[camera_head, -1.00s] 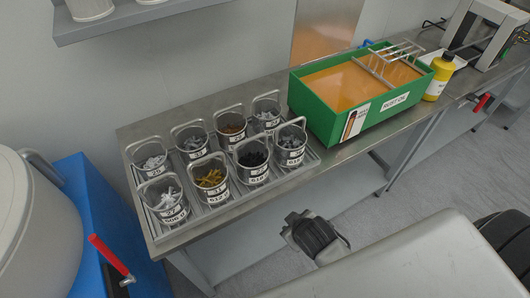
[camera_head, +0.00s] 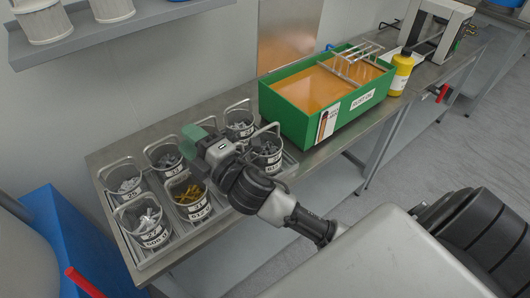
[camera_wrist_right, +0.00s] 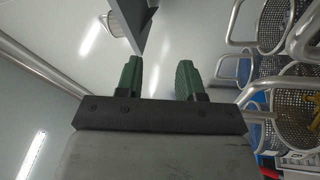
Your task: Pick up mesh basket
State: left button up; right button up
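Several mesh baskets with looped handles and number labels stand in rows on a metal tray: one labelled 27 (camera_head: 153,238), one with yellow parts labelled 31 (camera_head: 190,209), one at the left (camera_head: 126,187) and one at the back right (camera_head: 240,125). My right gripper (camera_head: 190,142) is above the back rows, its arm covering some baskets. In the right wrist view, the green fingers of the right gripper (camera_wrist_right: 160,78) are apart with nothing between them. Basket walls and handles (camera_wrist_right: 278,22) show to their right. My left gripper is out of view.
A green box (camera_head: 323,132) with an orange surface and wire rack stands right of the tray (camera_head: 183,245). A yellow bottle (camera_head: 401,75) is beyond it. A shelf (camera_head: 110,28) with white containers hangs at upper left. A blue unit (camera_head: 75,235) stands at left.

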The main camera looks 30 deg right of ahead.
jog(key=w+a+r+n+g+y, duration=0.1)
jog(key=a+r+n+g+y, duration=0.45)
jog(key=n+y, duration=0.7)
jog(key=n+g+h, duration=1.6)
jog(key=n+h, duration=0.3)
jog(key=n, duration=0.5)
send_near(265, 129)
jog(key=shift+m, duration=0.25)
jog(key=p+x, duration=0.2)
jog(key=x, duration=0.7)
jog(key=shift+w+d+f, duration=0.1)
jog(key=shift+d+f, duration=0.1)
jog(key=shift+f, duration=0.5)
